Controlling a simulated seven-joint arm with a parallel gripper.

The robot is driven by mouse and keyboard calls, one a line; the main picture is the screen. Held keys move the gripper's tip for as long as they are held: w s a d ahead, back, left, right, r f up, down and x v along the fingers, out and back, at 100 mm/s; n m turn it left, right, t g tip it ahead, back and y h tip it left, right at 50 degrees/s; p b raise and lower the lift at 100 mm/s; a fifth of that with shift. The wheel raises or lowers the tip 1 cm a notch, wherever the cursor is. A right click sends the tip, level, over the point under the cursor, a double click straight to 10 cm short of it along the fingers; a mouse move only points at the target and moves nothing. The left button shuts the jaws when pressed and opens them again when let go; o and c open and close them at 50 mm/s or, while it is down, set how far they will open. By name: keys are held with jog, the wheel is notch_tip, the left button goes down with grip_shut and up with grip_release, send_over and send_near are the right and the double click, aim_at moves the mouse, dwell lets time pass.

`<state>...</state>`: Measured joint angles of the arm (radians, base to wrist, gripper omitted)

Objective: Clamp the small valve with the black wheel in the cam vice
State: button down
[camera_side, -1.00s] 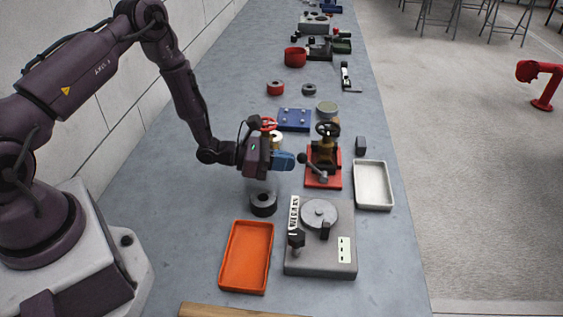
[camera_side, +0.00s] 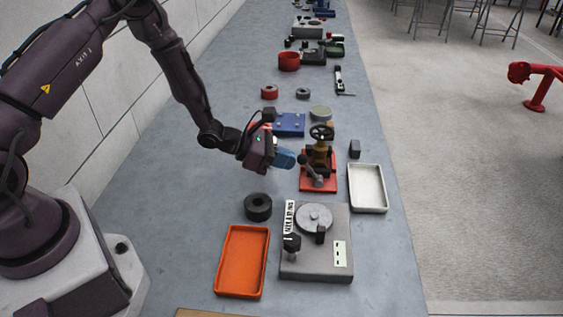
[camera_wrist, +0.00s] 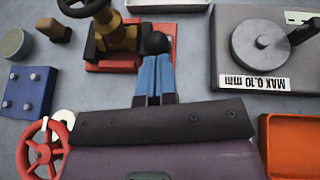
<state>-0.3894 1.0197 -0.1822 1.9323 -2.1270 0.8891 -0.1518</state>
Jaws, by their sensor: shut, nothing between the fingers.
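The small valve with the black wheel (camera_side: 321,133) has a brass body (camera_side: 319,155) and stands upright on the red base of the cam vice (camera_side: 325,186). The vice's lever ends in a black ball knob (camera_side: 303,159). My gripper (camera_side: 292,160) is shut and empty, its blue fingertips right at the knob; contact is hard to judge. In the wrist view the fingertips (camera_wrist: 155,68) point at the knob (camera_wrist: 157,43), with the black wheel (camera_wrist: 83,5) cut off at the top. The jaws' hold on the valve body is not clearly visible.
A red-wheeled valve (camera_wrist: 42,150) lies close beside my gripper. A blue block (camera_side: 290,124), grey tray (camera_side: 367,188), orange tray (camera_side: 242,261), black ring (camera_side: 258,207) and grey gauge plate (camera_side: 316,262) surround the vice. Bare table lies left of the black ring.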

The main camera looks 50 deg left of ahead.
aim_at(306, 160)
jog(key=w+d+r+g+y, duration=0.2)
jog(key=w+d+r, duration=0.1)
jog(key=shift+w+d+r, duration=0.1)
jog(key=shift+d, duration=0.1)
jog(key=shift+w+d+r, duration=0.2)
jog(key=shift+w+d, duration=0.6)
jog(key=shift+w, duration=0.05)
dwell(0.4)
